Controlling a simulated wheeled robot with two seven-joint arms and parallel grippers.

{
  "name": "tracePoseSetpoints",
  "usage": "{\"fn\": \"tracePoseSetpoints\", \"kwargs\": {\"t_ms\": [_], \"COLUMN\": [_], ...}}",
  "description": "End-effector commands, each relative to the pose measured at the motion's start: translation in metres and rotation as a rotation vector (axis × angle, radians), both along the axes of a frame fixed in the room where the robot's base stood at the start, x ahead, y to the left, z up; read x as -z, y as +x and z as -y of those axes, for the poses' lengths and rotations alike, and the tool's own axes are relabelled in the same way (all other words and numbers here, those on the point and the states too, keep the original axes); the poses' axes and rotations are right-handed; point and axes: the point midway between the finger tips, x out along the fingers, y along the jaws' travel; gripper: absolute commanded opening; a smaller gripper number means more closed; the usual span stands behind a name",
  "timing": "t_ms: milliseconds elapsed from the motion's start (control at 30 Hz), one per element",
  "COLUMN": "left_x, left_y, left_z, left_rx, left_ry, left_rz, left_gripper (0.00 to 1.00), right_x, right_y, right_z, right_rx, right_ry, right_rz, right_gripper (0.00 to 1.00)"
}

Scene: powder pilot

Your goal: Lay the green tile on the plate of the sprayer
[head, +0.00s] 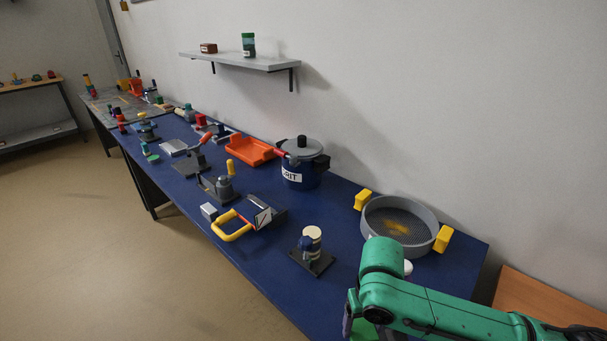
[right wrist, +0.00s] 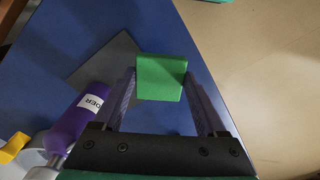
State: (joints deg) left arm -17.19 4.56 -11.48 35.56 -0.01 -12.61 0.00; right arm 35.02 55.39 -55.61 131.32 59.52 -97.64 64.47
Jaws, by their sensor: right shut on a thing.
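In the right wrist view my right gripper (right wrist: 160,92) is shut on the green tile (right wrist: 161,72), a small flat-faced square held between the fingertips. Below it a dark grey plate (right wrist: 103,63) lies on the blue table, partly hidden by the tile and fingers. The tile appears apart from the plate; the height is hard to judge. A purple bottle (right wrist: 82,118) with a white label ending in "DER", seemingly the sprayer's, lies left of the gripper. In the head view my green right arm hides most of this area. My left gripper is not in view.
In the head view a grey sieve (head: 372,218) with yellow handles stands behind my right arm. A small stand with a cream-topped piece (head: 312,233) is left of it. A blue pot (head: 301,176) and an orange tray (head: 250,151) stand farther back. The table edge is close in the wrist view.

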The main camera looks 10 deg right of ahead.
Motion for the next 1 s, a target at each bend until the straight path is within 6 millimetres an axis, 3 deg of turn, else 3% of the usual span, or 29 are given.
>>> {"fn": "tracePoseSetpoints", "kwargs": {"t_ms": [200, 333, 600, 800, 1000], "left_x": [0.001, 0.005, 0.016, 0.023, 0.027], "left_y": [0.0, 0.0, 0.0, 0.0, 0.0], "left_z": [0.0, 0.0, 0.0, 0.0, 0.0], "left_rx": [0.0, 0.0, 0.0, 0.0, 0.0], "left_ry": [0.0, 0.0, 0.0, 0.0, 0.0], "left_rz": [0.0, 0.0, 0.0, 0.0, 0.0], "left_gripper": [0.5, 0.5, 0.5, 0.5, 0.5], "right_x": [-0.003, -0.019, -0.086, -0.14, -0.171], "right_y": [0.003, 0.013, 0.034, 0.035, 0.029], "right_z": [0.001, 0.009, 0.033, 0.046, 0.053], "right_rx": [-0.04, -0.257, -1.122, -1.79, -2.201], "right_ry": [-0.001, -0.011, -0.021, -0.014, -0.008], "right_rz": [0.002, 0.003, -0.008, -0.004, 0.004], "right_gripper": [0.14, 0.14, 0.14, 0.14, 0.14]}}
